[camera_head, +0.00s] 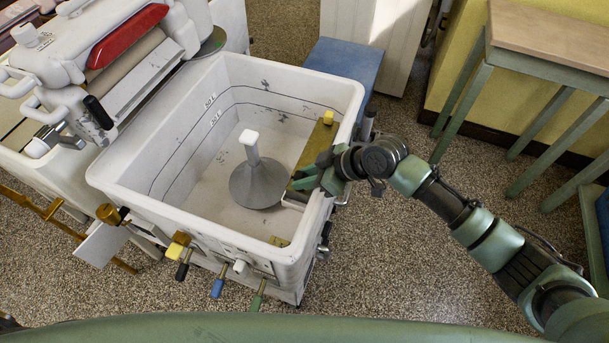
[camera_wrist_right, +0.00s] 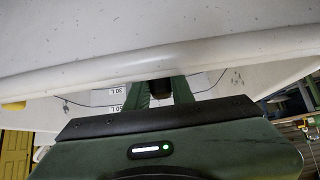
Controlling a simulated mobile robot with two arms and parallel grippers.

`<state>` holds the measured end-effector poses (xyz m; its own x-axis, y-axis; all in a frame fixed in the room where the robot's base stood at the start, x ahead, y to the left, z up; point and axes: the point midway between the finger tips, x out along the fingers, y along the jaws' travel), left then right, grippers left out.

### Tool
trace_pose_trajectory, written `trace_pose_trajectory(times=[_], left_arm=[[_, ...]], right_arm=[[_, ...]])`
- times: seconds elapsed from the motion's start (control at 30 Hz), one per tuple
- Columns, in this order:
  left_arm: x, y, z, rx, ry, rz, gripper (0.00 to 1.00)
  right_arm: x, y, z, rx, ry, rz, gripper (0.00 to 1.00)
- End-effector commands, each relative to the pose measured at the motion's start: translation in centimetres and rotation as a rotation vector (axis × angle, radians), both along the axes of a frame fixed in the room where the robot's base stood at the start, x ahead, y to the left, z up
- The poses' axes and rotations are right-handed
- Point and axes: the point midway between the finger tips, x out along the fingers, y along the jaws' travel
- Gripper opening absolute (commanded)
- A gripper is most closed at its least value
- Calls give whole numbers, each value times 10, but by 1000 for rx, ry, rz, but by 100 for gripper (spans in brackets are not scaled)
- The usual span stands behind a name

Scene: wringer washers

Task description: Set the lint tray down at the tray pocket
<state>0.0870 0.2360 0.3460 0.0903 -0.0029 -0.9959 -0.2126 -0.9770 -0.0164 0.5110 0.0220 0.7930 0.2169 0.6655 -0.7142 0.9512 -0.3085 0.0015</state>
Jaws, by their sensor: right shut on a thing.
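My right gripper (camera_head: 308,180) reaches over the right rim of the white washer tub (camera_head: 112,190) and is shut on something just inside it. In the wrist view a small dark piece (camera_wrist_right: 160,88) sits between its green fingers. A brass-coloured flat piece (camera_head: 316,147) with a yellow knob (camera_head: 328,117) lies along the inner right wall, beside the gripper. A pale edge (camera_head: 294,202) shows below the gripper. I cannot tell which of these is the lint tray, and the tray pocket is not clearly identifiable. My left gripper is not in view.
A grey agitator (camera_head: 257,180) with a white post stands inside the tub. A wringer with a red bar (camera_head: 128,36) is at upper left. Coloured levers (camera_head: 218,286) stick out from the tub's front. A blue-topped stand (camera_head: 346,68) is behind; a wooden-topped table (camera_head: 555,35) is at upper right.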

Motion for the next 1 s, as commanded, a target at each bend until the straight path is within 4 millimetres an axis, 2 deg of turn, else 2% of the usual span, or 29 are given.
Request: trace_pose_trajectory(times=[0.3, 0.33, 0.4, 0.43, 0.6, 0.7, 1.0], left_arm=[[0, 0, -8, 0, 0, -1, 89], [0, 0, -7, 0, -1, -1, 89], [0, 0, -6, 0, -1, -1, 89], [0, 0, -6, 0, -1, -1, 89], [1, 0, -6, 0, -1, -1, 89], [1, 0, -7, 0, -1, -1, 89], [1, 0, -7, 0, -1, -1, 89]], right_arm=[[0, 1, -10, 1, -2, 0, 0], [0, 1, -9, 1, -3, 1, 26], [0, 0, -9, 1, -1, 1, 46], [0, 0, -9, 0, -1, 1, 49], [0, 0, -10, -2, 1, 1, 49], [-1, -1, -12, -5, 5, 1, 75], [-2, -1, -13, -6, 7, 3, 75]])
